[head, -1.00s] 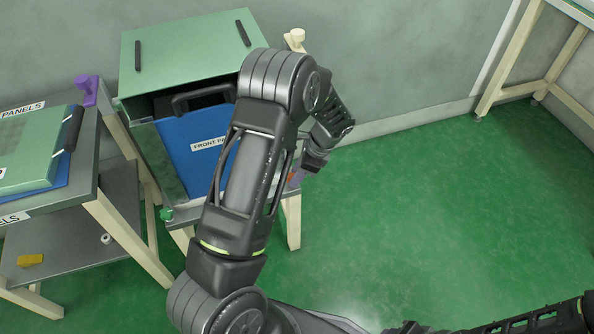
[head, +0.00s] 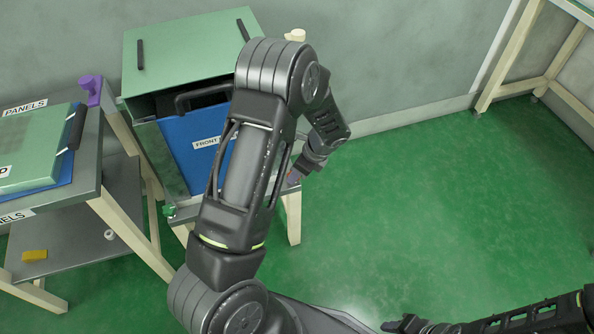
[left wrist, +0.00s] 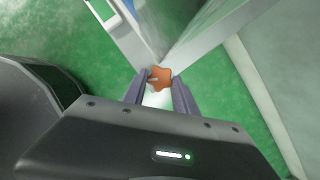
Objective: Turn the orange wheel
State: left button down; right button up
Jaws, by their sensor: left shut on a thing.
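The orange wheel (left wrist: 160,78) is a small lobed knob at the corner of the bench in the left wrist view. My left gripper (left wrist: 160,92) has one purple-grey finger on each side of it and is shut on it. In the head view my left gripper (head: 296,176) is at the right side of the bench, with the wheel mostly hidden behind it. My right gripper (head: 400,325) shows only in part at the bottom edge of the head view, and its jaws cannot be made out.
A green cabinet (head: 190,50) with a blue front panel (head: 185,135) stands on the bench. A shelf table with panels (head: 40,150) and a purple knob (head: 90,85) is at the left. A green knob (head: 169,210) is at the bench's front corner. Floor at right is clear.

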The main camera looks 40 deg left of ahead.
pick_arm(q)
jog(key=c, duration=1)
grip_release()
jog(key=shift+o, duration=0.2)
jog(key=shift+r, duration=0.1)
jog(key=p+v, duration=0.1)
jog(key=v, duration=0.6)
jog(key=shift+d+r+p, duration=0.2)
jog(key=shift+r+p, duration=0.1)
jog(key=shift+p, duration=0.1)
